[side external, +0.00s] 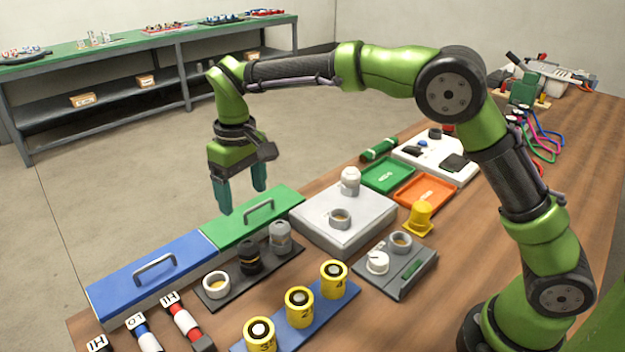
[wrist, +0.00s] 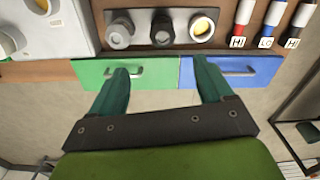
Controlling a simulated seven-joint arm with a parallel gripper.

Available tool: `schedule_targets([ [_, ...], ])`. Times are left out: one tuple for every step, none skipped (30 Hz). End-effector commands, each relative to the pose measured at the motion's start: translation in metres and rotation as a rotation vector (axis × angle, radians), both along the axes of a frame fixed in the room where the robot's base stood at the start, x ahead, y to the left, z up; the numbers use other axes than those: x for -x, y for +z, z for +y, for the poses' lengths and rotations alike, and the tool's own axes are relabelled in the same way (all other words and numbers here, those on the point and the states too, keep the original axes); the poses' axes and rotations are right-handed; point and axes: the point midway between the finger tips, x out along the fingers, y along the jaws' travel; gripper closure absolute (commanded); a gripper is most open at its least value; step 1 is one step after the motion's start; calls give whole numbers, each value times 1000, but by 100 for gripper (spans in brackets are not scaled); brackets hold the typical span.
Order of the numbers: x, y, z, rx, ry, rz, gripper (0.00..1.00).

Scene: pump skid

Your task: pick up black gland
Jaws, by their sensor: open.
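The black gland (side external: 250,256) stands upright in the middle of a dark rack (side external: 288,264), between a grey gland (side external: 279,237) and a white ring-shaped fitting (side external: 216,285). In the wrist view the black gland (wrist: 162,30) is at the top centre, with the grey gland (wrist: 120,32) to its left and the white fitting (wrist: 203,27) to its right. My gripper (side external: 241,198) is open and empty, high above the drawer fronts and apart from the rack. In the wrist view its fingers (wrist: 161,67) are spread below the black gland.
A green drawer (side external: 235,225) and a blue drawer (side external: 130,270) with handles lie behind the rack. Yellow numbered cylinders (side external: 299,306) stand on a blue strip in front. A white box (side external: 350,232) is to the right. Red and blue labelled fittings (side external: 185,325) are at the left.

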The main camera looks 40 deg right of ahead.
Motion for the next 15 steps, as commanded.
schedule_targets([
  [-7,2,3,9,8,0,20],
  [-9,6,4,10,12,0,20],
  [-12,12,4,13,14,-3,20],
  [-12,19,4,11,17,-8,20],
  [-11,22,4,10,19,-6,20],
  [-9,21,4,13,22,6,20],
  [-7,19,4,14,25,15,20],
  [-6,16,4,13,27,21,20],
  [-6,10,3,13,31,22,20],
  [-6,6,3,13,31,22,20],
  [-6,0,3,14,32,23,20],
  [-5,-8,3,13,31,23,20],
  [-5,-15,3,14,31,23,20],
  [-6,-22,3,14,32,23,20],
  [-5,-31,3,12,31,22,20],
])
